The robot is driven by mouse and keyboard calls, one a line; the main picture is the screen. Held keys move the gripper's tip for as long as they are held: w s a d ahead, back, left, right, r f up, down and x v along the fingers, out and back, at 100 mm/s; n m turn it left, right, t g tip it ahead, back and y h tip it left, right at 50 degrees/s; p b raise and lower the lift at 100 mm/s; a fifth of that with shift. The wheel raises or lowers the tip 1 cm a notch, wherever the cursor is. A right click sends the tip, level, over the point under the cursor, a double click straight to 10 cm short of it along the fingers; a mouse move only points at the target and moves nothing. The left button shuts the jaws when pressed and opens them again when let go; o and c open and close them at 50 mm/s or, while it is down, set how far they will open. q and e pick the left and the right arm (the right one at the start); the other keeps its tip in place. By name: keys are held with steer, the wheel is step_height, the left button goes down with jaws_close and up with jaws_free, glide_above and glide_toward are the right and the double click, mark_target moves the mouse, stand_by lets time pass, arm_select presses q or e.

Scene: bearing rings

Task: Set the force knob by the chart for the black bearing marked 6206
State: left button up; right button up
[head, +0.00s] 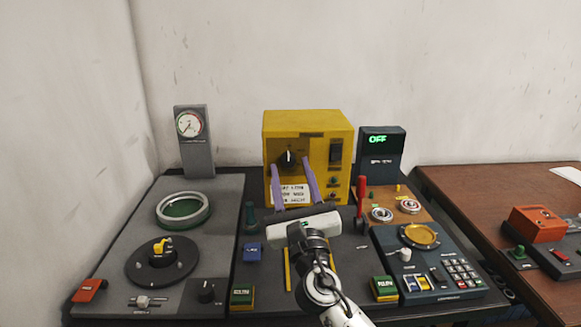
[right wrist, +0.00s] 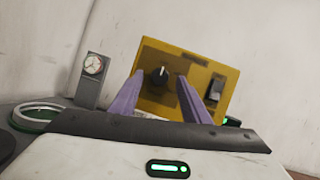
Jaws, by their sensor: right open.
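The force knob (head: 288,157) is a black knob with a pale pointer mark on the front of a yellow box (head: 308,122). It also shows in the right wrist view (right wrist: 160,76), with its mark near the top. A white printed card (head: 291,194), perhaps the chart, is on the box below the knob; its text is too small to read. My right gripper (head: 288,163) is open, its two purple fingers reaching toward the box on either side of the knob. I cannot tell whether they touch it. I cannot pick out a bearing marked 6206. My left gripper is out of view.
A dial gauge (head: 190,124), a green-centred ring (head: 183,210) and a dark turntable (head: 161,262) stand left. A red lever (head: 361,198), a display reading OFF (head: 377,139) and a keypad panel (head: 461,270) stand right. The box's dark switch (head: 336,150) is beside the right finger.

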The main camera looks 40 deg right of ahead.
steer(key=shift+w+d+r, duration=0.15)
steer(key=shift+w+d, duration=0.05)
steer(key=shift+w, duration=0.25)
steer(key=shift+c, duration=0.3)
steer(key=c, duration=1)
